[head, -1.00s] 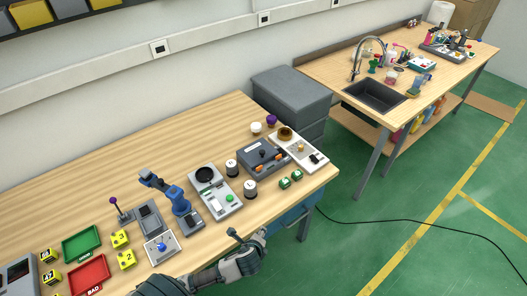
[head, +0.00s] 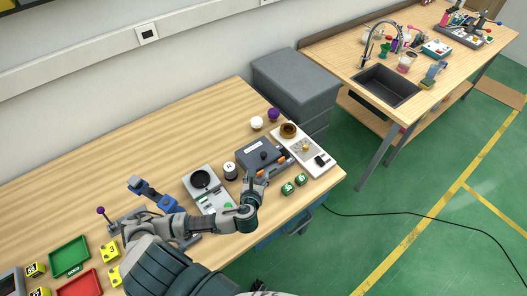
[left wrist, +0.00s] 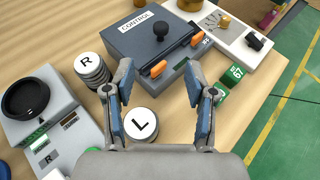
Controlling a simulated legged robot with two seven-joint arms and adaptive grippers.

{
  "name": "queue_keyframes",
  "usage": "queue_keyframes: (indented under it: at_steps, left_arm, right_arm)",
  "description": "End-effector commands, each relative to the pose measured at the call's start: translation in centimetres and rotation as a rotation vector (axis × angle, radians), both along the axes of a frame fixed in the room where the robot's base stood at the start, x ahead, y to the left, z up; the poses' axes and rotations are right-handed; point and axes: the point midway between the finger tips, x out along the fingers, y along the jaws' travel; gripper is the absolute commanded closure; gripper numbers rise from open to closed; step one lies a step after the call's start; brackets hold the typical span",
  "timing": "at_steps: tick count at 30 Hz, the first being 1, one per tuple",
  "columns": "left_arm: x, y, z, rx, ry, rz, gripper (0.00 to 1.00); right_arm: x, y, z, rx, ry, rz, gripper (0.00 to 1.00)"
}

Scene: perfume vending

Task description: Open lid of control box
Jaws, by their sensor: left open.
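The control box (head: 258,152) is dark grey and sits on the wooden table at the right. In the left wrist view (left wrist: 135,41) its lid looks shut, with a white CONTROL label and a black knob (left wrist: 160,28). Two orange tabs (left wrist: 158,68) with a dark bar between them are on its near edge. My left gripper (head: 258,180) is open and empty at the box's near side. In the left wrist view its fingertips (left wrist: 158,75) point at that edge, with one tab between them in the picture. I cannot tell whether they touch. My right gripper does not show.
Round weights marked R (left wrist: 90,67) and L (left wrist: 141,123) stand left of and below the box. Green cubes (head: 294,184) lie to its right. The table's edge is close.

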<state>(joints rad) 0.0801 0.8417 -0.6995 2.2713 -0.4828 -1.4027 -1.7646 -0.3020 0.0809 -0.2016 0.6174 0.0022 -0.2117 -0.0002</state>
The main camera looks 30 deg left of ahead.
Motion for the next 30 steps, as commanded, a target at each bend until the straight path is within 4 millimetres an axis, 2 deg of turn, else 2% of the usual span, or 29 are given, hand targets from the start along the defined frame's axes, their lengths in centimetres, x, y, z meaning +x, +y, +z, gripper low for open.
queue_keyframes:
  at_steps: [9, 16, 22, 30]
  left_arm:
    - [6.6, 2.5, -3.0, -0.002, 0.002, 0.005, 0.44]
    - [10.8, 4.5, -5.0, -0.006, 0.002, 0.005, 0.44]
    - [12.9, 5.4, -6.0, -0.006, 0.002, 0.003, 0.44]
    - [13.5, 5.5, -6.2, -0.006, 0.002, 0.001, 0.44]
  right_arm:
    - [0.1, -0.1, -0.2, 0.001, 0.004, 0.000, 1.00]
    - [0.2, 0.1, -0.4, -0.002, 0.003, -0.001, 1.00]
    - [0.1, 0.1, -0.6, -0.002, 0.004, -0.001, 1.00]
    - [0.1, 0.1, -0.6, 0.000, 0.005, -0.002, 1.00]
